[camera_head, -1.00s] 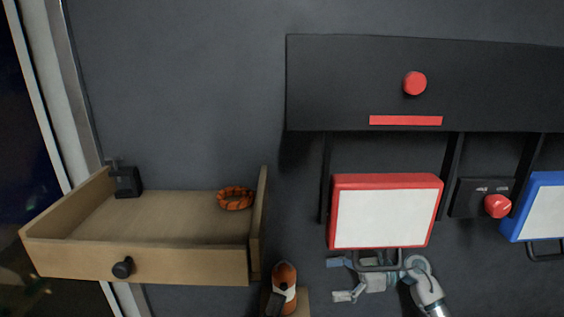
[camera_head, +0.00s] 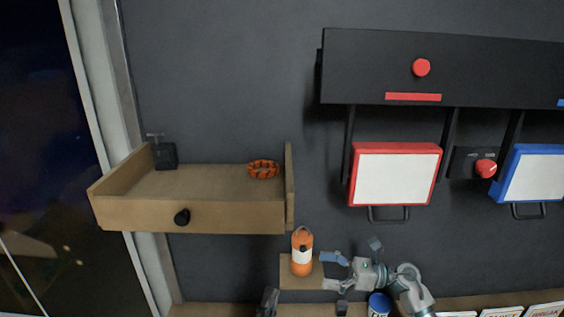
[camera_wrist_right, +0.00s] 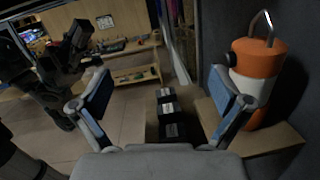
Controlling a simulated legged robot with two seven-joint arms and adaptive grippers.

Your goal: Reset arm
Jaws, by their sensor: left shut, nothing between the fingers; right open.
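My right gripper (camera_head: 335,271) is in the lower middle of the head view, its arm coming from the lower right. It is open and empty, just right of an orange and white lantern (camera_head: 302,252). In the right wrist view its two blue-padded fingers (camera_wrist_right: 163,100) are spread apart, with the lantern (camera_wrist_right: 258,75) beyond the right finger. My left gripper (camera_head: 269,301) shows only as a small dark shape at the bottom edge of the head view, below the lantern's ledge. It is shut and holds nothing.
The lantern stands on a small wooden ledge (camera_head: 290,283). An open wooden drawer (camera_head: 190,217) at upper left holds an orange ring (camera_head: 263,169). Red-framed (camera_head: 395,174) and blue-framed (camera_head: 535,173) panels hang at right. A blue can (camera_head: 379,304) is under the right arm.

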